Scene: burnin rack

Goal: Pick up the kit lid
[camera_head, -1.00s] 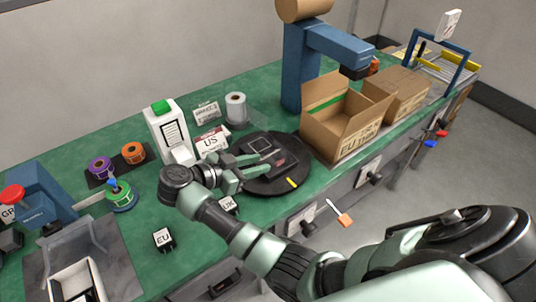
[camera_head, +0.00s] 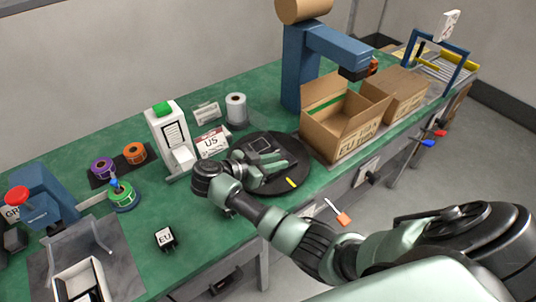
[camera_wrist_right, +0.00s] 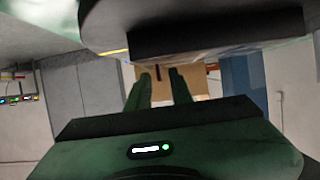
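I cannot pick out the kit lid with certainty. The round black turntable (camera_head: 262,140) on the green bench carries dark flat pieces, one with a pale square outline (camera_head: 264,146). My right gripper (camera_head: 284,163) is over the turntable, with its green fingers apart. In the right wrist view the fingers (camera_wrist_right: 160,76) also stand apart with nothing visible between them. A dark thick-edged slab (camera_wrist_right: 220,35) fills the top of that view, close to the fingers; contact cannot be told. My left gripper is out of view.
An open carton (camera_head: 335,132) stands right of the turntable, beside a blue post (camera_head: 298,75). A white device (camera_head: 163,127), US card (camera_head: 212,142) and white roll (camera_head: 236,108) stand behind. An EU adapter (camera_head: 165,239) sits at the front.

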